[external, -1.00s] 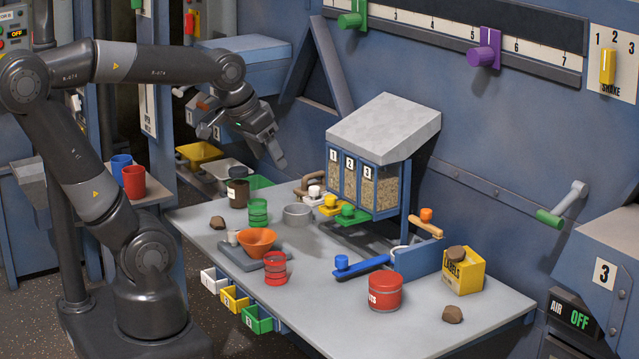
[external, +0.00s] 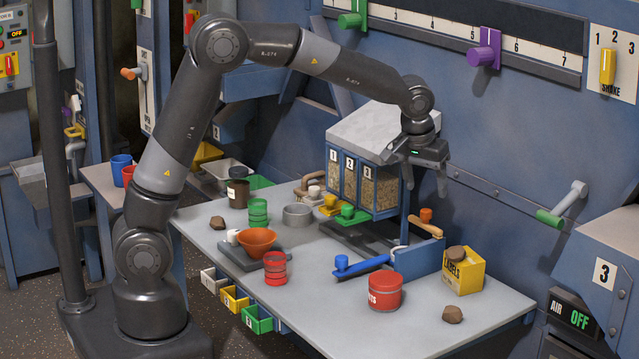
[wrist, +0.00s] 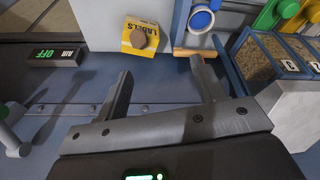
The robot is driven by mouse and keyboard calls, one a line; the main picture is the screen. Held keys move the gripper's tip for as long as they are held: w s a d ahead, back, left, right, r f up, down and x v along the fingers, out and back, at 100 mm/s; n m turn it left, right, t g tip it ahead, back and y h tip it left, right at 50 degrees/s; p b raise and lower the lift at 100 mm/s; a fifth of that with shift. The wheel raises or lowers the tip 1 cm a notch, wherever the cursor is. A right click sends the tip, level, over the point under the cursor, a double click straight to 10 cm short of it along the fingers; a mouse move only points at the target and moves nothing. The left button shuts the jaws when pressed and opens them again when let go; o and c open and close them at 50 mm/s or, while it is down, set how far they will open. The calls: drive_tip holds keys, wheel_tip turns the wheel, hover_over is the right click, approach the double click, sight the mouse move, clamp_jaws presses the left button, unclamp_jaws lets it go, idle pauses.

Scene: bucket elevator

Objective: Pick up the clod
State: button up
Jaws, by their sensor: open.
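Three brown lumps look like clods. One clod (external: 452,314) lies at the table's front right, and another clod (external: 217,223) lies at the left. A third clod (external: 456,253) rests on top of the yellow LABELS box (external: 464,274); in the wrist view this clod (wrist: 141,38) shows at the top, beyond the fingers. My gripper (external: 425,188) is open and empty, pointing down, high above the table's right part and beside the grey hopper. It appears above and to the left of the LABELS box. In the wrist view, bare wall panel shows between the fingers.
The hopper unit (external: 383,137) stands close to my gripper. A blue bracket with a wooden lever (external: 425,227) stands left of the LABELS box. A red tin (external: 385,290) stands in front. The table's (external: 340,325) front is clear.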

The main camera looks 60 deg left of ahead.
approach(456, 250)
drive_tip(key=shift+n, duration=0.3)
drive_tip(key=x, duration=0.9)
drive_tip(key=c, duration=1.1)
drive_tip(key=shift+c, duration=0.2)
